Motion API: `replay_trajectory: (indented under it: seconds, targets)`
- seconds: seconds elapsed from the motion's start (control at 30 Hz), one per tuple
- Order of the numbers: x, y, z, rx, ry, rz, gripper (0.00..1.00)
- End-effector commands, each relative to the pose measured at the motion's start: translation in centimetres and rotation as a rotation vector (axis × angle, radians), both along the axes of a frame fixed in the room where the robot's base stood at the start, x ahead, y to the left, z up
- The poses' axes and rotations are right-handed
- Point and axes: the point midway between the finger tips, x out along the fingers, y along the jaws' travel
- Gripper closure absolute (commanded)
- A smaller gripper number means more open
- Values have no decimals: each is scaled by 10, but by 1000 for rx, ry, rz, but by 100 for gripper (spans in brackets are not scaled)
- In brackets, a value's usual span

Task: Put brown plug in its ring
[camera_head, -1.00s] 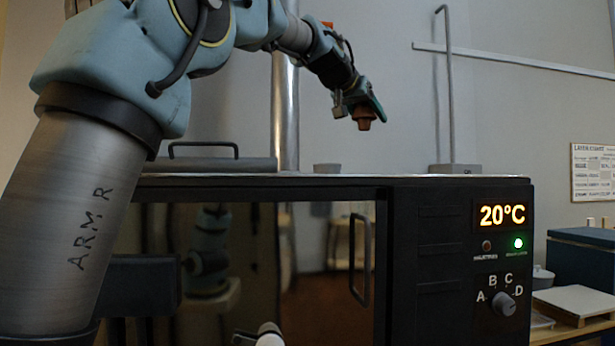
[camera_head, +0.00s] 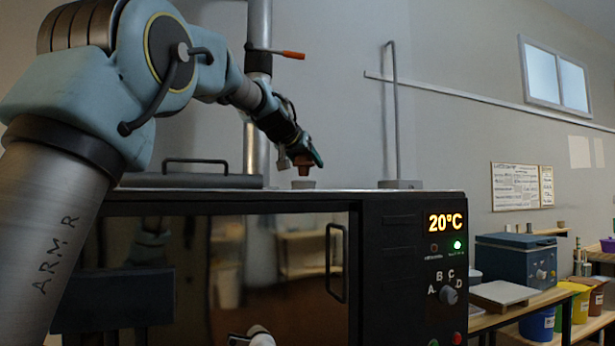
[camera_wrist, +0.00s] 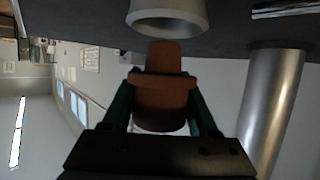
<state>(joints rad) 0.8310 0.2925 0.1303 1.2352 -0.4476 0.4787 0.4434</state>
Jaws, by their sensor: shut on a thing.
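The brown plug (camera_head: 304,169) is held in my gripper (camera_head: 302,157), which is shut on it. In the head view the plug is just above a small grey ring (camera_head: 303,184) on top of the black kiln. In the wrist view the brown plug (camera_wrist: 162,88) sits between the green fingers, its narrow end pointing at the pale ring (camera_wrist: 168,18).
The black kiln (camera_head: 408,270) reads 20°C. A flat lid with a handle (camera_head: 195,181) lies on its top to the left. A grey block with a bent rod (camera_head: 400,184) stands to the right. A metal pipe (camera_head: 258,100) with an orange-handled lever rises behind.

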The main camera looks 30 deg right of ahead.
Motion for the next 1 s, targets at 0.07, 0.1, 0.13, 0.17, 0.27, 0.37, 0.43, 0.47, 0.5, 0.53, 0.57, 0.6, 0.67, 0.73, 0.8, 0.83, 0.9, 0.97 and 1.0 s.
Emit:
replay_trajectory:
  seconds: [0.07, 0.1, 0.13, 0.17, 0.27, 0.37, 0.43, 0.47, 0.5, 0.53, 0.57, 0.6, 0.67, 0.73, 0.8, 0.83, 0.9, 0.97, 1.0]
  targets:
    - [0, 1, -14, 2, 4, 2, 98]
    - [0, 1, -20, 2, 2, 1, 98]
    - [0, 0, -24, 2, 3, 0, 98]
    - [0, 0, -27, 2, 3, 0, 98]
    - [0, 0, -33, 0, 1, 1, 98]
    - [0, 0, -33, 0, 0, 1, 98]
    - [0, 0, -33, 0, 0, 1, 98]
    - [0, 0, -33, 0, 0, 1, 98]
    - [0, 0, -33, 0, 0, 1, 98]
    - [0, 0, -34, 0, 0, 1, 98]
    - [0, 0, -35, 1, 0, 1, 98]
    - [0, 0, -36, 0, 0, 1, 98]
    - [0, 0, -38, 0, 0, 1, 98]
    - [0, 0, -40, 0, 0, 1, 98]
    - [0, 0, -38, 1, 0, 1, 34]
    - [0, 0, -38, 1, 0, 1, 30]
    - [0, 0, -38, 1, 0, 1, 22]
    - [0, 0, -38, 1, 0, 1, 16]
    - [0, 0, -38, 1, 0, 1, 11]
